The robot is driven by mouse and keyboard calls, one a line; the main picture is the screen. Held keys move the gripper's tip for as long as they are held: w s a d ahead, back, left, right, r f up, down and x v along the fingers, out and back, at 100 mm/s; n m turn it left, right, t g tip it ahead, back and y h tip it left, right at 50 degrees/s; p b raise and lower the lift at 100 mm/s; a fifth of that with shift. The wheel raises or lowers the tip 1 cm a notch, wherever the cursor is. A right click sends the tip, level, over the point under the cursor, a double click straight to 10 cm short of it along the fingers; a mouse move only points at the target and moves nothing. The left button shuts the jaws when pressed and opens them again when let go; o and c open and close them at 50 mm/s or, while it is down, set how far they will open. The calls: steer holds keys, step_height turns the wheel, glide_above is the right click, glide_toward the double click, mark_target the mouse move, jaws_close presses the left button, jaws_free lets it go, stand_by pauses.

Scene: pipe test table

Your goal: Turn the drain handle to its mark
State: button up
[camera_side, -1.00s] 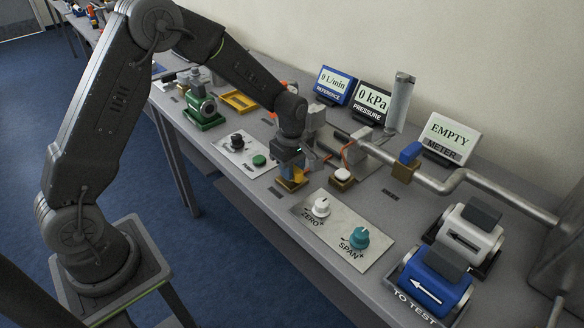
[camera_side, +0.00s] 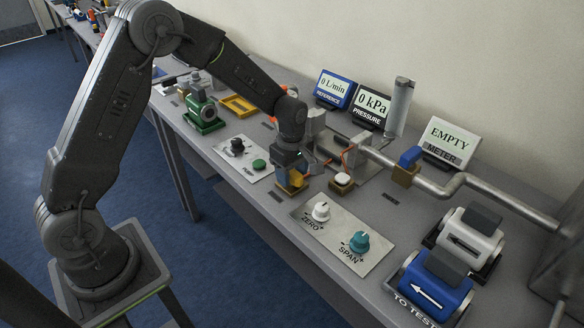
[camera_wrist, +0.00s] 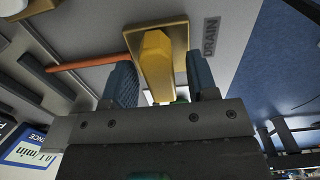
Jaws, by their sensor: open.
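The drain handle (camera_wrist: 154,62) is a yellow lever on a brass block (camera_wrist: 180,38), next to the printed DRAIN label (camera_wrist: 210,37) in the wrist view. In the side view the brass block (camera_side: 291,188) sits at the front middle of the table, with the handle mostly hidden by my gripper. My gripper (camera_wrist: 163,78) is open, with one dark ribbed finger on each side of the yellow lever. Small gaps show between the fingers and the lever. In the side view my gripper (camera_side: 292,170) is low, right over the block. I cannot make out the mark.
A white button (camera_side: 342,181) on a brass base and the ZERO/SPAN panel (camera_side: 335,240) are close on the right. A panel with a black knob and green button (camera_side: 245,158) is on the left. A pipe with a blue-handled valve (camera_side: 408,160) runs behind. Displays read 0 L/min, 0 kPa and EMPTY.

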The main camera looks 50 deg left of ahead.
mark_target(291, 172)
step_height(291, 172, up, 14)
stand_by(0.5)
steer(key=s+d+r+m+t, duration=0.1)
steer(key=s+r+m, duration=0.3)
steer(key=s+m, duration=0.5)
steer(key=s+d+r+m+t, duration=0.2)
steer(key=s+r+m+t, duration=0.2)
steer(key=s+m, duration=0.5)
steer(key=s, duration=0.6)
steer(key=shift+s+t, duration=0.3)
